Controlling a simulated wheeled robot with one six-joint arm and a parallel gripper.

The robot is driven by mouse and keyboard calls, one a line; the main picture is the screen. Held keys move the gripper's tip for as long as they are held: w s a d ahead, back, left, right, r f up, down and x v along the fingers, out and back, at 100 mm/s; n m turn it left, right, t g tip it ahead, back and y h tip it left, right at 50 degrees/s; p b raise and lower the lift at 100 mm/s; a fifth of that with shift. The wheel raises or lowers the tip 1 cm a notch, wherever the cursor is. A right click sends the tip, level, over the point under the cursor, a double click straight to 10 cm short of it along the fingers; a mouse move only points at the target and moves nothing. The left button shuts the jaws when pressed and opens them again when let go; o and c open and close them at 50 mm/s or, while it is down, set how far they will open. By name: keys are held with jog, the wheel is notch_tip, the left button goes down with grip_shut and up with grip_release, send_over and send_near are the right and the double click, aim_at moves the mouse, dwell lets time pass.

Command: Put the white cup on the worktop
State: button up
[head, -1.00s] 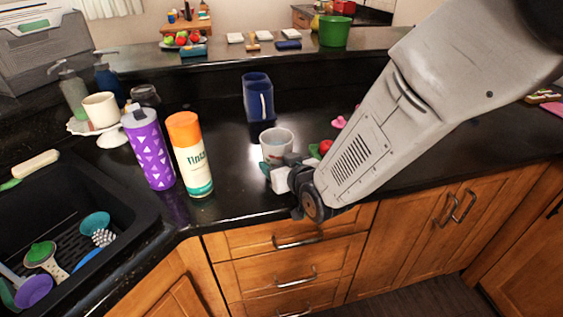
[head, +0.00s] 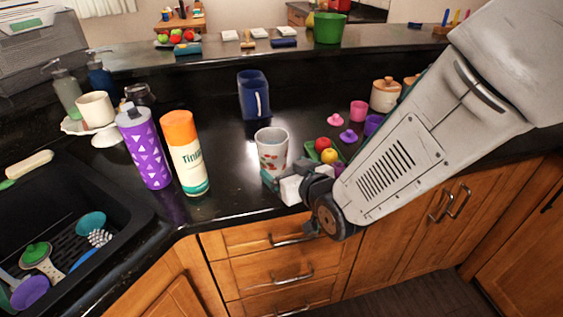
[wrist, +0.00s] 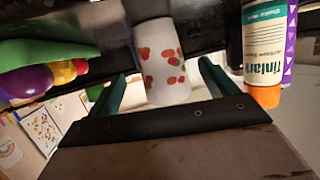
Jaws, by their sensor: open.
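A white cup (head: 272,151) with red fruit prints stands upright on the black worktop (head: 232,165), near the front edge. My gripper (head: 284,172) is just in front of it, to its lower right in the head view, open and empty. In the wrist view, the white cup (wrist: 163,62) shows upside down beyond and between the two spread green fingers (wrist: 158,84), with no finger seen pressing on it. A cream mug (head: 95,109) stands on a white stand at the left.
A purple tumbler (head: 145,150) and an orange-capped bottle (head: 187,158) stand left of the cup. A blue pitcher (head: 252,97) is behind it. A green tray with toy fruit (head: 324,149) is at its right. A black sink (head: 60,225) lies at the left.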

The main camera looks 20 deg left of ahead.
jog(key=v, duration=0.5)
jog(key=shift+r, duration=0.1)
jog(key=d+r+m+g+h, duration=0.2)
jog(key=d+r+h, duration=0.15)
jog(key=d, duration=0.85)
jog(key=d+r+m+g+h, duration=0.1)
jog(key=d+r+m+h, duration=0.2)
jog(key=d, duration=0.9)
jog(key=s+d+r+m+g+h, duration=0.1)
jog(key=s+d+m+g+h, duration=0.1)
jog(key=s+d, duration=0.4)
jog(key=s+d+r+m+g+h, duration=0.1)
jog(key=s+d+g, duration=0.3)
jog(key=s, duration=0.8)
jog(key=d+r+h, duration=0.1)
jog(key=d, duration=0.1)
jog(key=shift+s+d+r+m, duration=0.25)
jog(key=shift+d+r+m, duration=0.05)
jog(key=shift+r+m, duration=0.1)
